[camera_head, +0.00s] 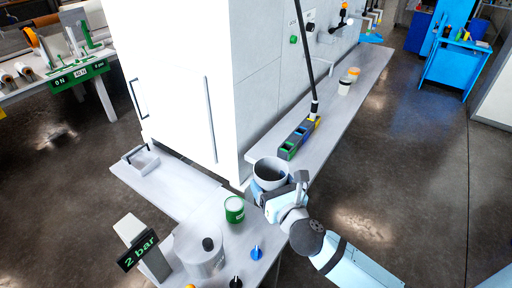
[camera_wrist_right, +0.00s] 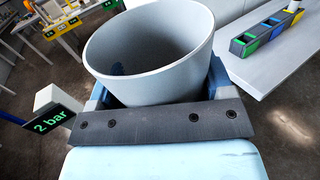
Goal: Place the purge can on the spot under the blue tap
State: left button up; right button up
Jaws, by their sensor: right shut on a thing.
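My right gripper (camera_head: 284,197) is shut on a grey, open-topped can (camera_head: 270,169), which I take to be the purge can. The can is upright above the corner of the pale bench and its open mouth faces up. In the right wrist view the can (camera_wrist_right: 150,45) fills the upper middle between the fingers, with a small blue patch on its inner wall. A blue knob (camera_head: 256,252) sits at the near bench end; I cannot tell whether it belongs to the blue tap. No marked spot shows clearly. My left gripper is not in view.
A green and white tin (camera_head: 234,210), a grey cylinder (camera_head: 200,250) and a "2 bar" display (camera_head: 138,250) stand left of the can. A compartment tray (camera_head: 298,138) with a dark pole lies beyond. White and orange cups (camera_head: 344,86) stand farther along the bench (camera_head: 335,110).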

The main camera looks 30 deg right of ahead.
aim_at(367, 55)
jog(key=k+l, duration=0.1)
jog(key=l, duration=0.35)
jog(key=k+l, duration=0.1)
jog(key=l, duration=0.4)
jog(key=k+l+u, duration=0.1)
jog(key=l, duration=0.4)
jog(key=i+l, duration=0.1)
jog(key=l, duration=0.35)
jog(key=l+u, duration=0.15)
jog(key=l, duration=0.3)
jog(key=i+l, duration=0.15)
jog(key=l, duration=0.4)
jog(key=i+l+u, duration=0.1)
jog(key=l, duration=0.45)
jog(key=i+l+u, duration=0.1)
jog(key=l, duration=0.45)
jog(key=i+l, duration=0.2)
jog(key=l, duration=0.35)
jog(key=i+l+u, duration=0.1)
jog(key=l, duration=0.45)
jog(key=i+l+u, duration=0.1)
jog(key=l, duration=0.5)
jog(key=i+l, duration=0.15)
jog(key=l, duration=0.5)
jog(key=i+l+u, duration=0.15)
jog(key=l, duration=0.45)
jog(key=k, duration=0.05)
